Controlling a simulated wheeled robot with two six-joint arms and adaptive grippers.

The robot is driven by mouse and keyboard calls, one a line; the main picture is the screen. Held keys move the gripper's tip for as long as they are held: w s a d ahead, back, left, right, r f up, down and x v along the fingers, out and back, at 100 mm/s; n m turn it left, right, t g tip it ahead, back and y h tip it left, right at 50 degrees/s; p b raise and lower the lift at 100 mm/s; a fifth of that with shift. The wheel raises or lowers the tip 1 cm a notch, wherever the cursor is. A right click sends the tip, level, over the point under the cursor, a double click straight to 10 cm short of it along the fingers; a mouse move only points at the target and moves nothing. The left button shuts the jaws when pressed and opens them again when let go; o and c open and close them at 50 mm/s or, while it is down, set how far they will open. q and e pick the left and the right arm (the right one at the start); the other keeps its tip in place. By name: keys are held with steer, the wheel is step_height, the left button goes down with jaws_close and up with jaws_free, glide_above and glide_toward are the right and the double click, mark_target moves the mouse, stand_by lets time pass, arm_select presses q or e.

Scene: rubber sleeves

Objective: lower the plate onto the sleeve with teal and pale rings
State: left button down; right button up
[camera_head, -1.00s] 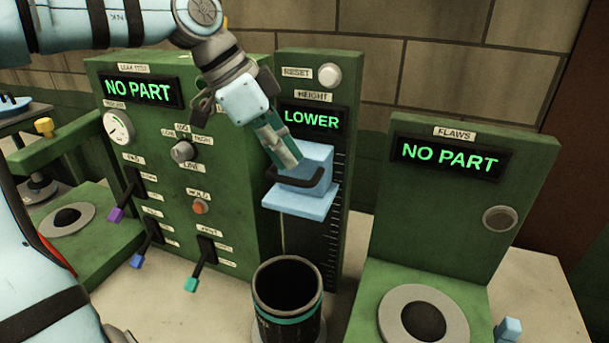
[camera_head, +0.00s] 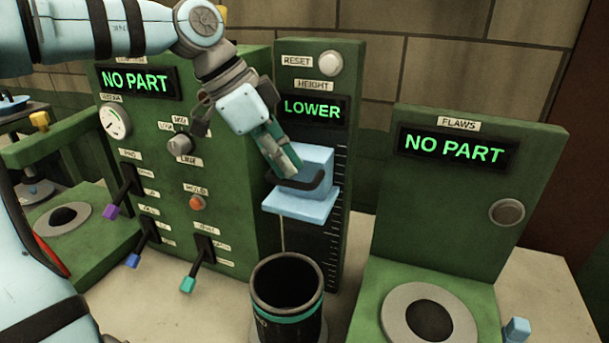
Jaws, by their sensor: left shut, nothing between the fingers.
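The pale blue plate (camera_head: 301,205) sits on the vertical track of the height gauge (camera_head: 318,60), with a block and a dark handle (camera_head: 311,184) at its front. The black sleeve (camera_head: 287,283) with teal and pale rings stands upright below the plate, with a clear gap between them. My left gripper (camera_head: 288,172) is shut with its tips at the plate's handle and block. Whether the tips touch the handle is hard to tell. The gauge's display reads LOWER. My right gripper is not in view.
A green panel (camera_head: 235,130) with levers and a NO PART display stands left of the gauge. A FLAWS station (camera_head: 465,190) with a round ring seat stands at right, also reading NO PART. A brick wall is behind.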

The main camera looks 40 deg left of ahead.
mark_target(283, 182)
arm_select(q)
step_height(283, 182, down, 13)
steer(key=b, duration=1.1)
steer(key=shift+r+b, duration=0.15)
steer(key=shift+b, duration=0.25)
stand_by(0.5)
step_height(283, 182, up, 8)
steer(key=p, duration=0.7)
steer(key=shift+r, duration=0.15)
